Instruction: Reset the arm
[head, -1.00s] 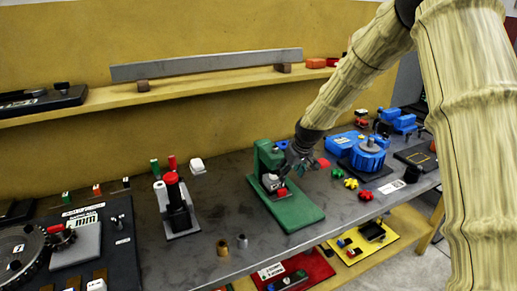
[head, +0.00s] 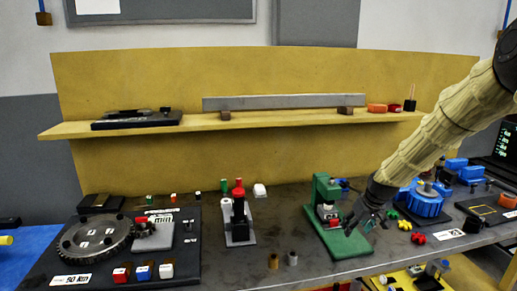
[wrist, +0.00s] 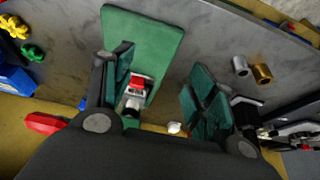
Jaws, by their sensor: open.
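My gripper (head: 362,217) is open and empty, beside the green stand (head: 326,190) at the right of the bench in the head view. In the wrist view its teal finger pads (wrist: 163,88) are spread wide. The green base plate (wrist: 150,45) shows beyond and between them, with a small grey block with a red top (wrist: 135,90). Nothing is between the pads that I can see as held. My arm reaches in from the upper right of the head view.
A black board with a toothed disc (head: 92,243) lies at the left. A red-topped black post (head: 238,205) stands mid-bench, with two small cylinders (head: 292,258) in front. A blue round device (head: 425,202) is at the right. A shelf (head: 260,122) with a long grey bar runs behind.

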